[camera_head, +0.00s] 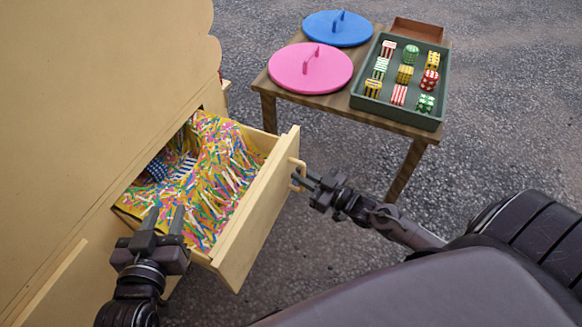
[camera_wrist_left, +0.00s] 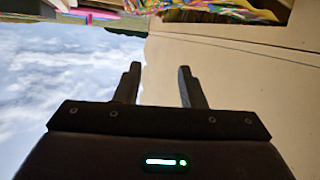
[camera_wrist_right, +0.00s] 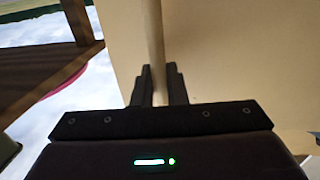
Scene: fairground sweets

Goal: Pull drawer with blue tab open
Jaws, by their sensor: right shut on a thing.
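A pale wooden drawer (camera_head: 262,208) stands pulled out of the cabinet, filled with multicoloured paper shreds. My right gripper (camera_head: 300,180) is shut on the drawer's handle (camera_head: 297,167). In the right wrist view, the handle bar (camera_wrist_right: 155,40) runs between the fingers of the right gripper (camera_wrist_right: 159,85). No blue tab shows on the drawer front from here. My left gripper (camera_head: 163,218) is open and empty at the near-left side of the drawer; the left wrist view shows its fingers (camera_wrist_left: 160,85) apart with nothing between them.
A blue dotted thing (camera_head: 156,170) and a blue-striped thing (camera_head: 185,167) lie among the shreds. To the right, a wooden table (camera_head: 330,103) bears a pink lid (camera_head: 290,72), a blue lid (camera_head: 325,33), a green tray (camera_head: 394,115) of several patterned sweets and a brown box (camera_head: 415,30).

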